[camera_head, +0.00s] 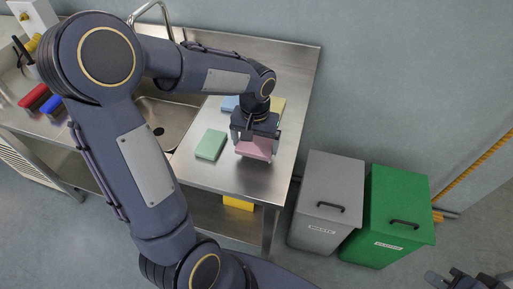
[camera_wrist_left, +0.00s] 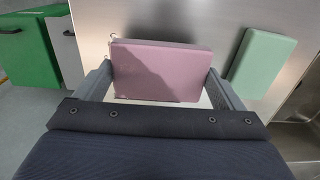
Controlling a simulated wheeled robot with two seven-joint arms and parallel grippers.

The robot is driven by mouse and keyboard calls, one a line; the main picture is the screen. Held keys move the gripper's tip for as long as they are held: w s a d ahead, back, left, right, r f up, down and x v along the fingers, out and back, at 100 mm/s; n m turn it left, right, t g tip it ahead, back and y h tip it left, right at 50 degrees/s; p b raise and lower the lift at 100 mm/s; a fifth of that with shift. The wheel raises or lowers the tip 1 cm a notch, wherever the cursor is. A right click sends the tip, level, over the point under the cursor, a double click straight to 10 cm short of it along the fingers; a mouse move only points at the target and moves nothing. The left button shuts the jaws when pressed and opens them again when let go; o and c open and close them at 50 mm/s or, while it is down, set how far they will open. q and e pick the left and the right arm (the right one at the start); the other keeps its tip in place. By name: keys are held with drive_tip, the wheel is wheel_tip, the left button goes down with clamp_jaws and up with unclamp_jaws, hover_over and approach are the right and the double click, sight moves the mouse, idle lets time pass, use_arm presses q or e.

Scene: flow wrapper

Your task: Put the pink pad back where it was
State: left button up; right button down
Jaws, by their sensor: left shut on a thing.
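The pink pad (camera_head: 256,150) is held between the two fingers of my left gripper (camera_head: 254,141), over the right part of the steel counter. In the left wrist view the pink pad (camera_wrist_left: 160,72) spans the gap between the fingers. I cannot tell for sure whether it touches the counter. A green pad (camera_head: 211,145) lies on the counter to the left of it, and it also shows in the left wrist view (camera_wrist_left: 262,62). A blue pad (camera_head: 230,103) and a yellow pad (camera_head: 277,104) lie behind, partly hidden by my left gripper. My right gripper (camera_head: 466,281) shows only partly at the bottom right corner.
The steel counter (camera_head: 262,182) has free room in front of the pads. A sink (camera_head: 165,122) is to the left, with red and blue brushes (camera_head: 42,100) beyond it. A grey bin (camera_head: 328,203) and a green bin (camera_head: 392,213) stand right of the counter. A yellow object (camera_head: 238,203) is below.

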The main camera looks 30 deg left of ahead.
sight(257, 145)
use_arm(q)
drive_tip(key=shift+w+d+f, duration=0.1)
drive_tip(key=shift+d+f, duration=0.05)
drive_tip(key=shift+f, duration=1.55)
drive_tip(key=shift+f, duration=0.1)
drive_tip(key=shift+f+b, duration=0.15)
drive_tip(key=shift+b, duration=0.15)
drive_tip(key=o, duration=0.7)
wheel_tip(257, 145, up, 12)
drive_tip(key=shift+r+p, duration=0.15)
drive_tip(key=shift+p, duration=0.25)
drive_tip(key=s+d+t+h, duration=0.1)
drive_tip(key=s+t, duration=0.1)
drive_tip(key=s, duration=0.3)
drive_tip(key=s+d+t+h, duration=0.1)
drive_tip(key=s, duration=0.5)
drive_tip(key=s+d+m+t+h, duration=0.1)
drive_tip(key=s+d+t, duration=0.1)
drive_tip(key=s, duration=0.4)
drive_tip(key=shift+r+t+h, duration=0.1)
drive_tip(key=shift+t+h, duration=0.2)
drive_tip(key=shift+h, duration=0.1)
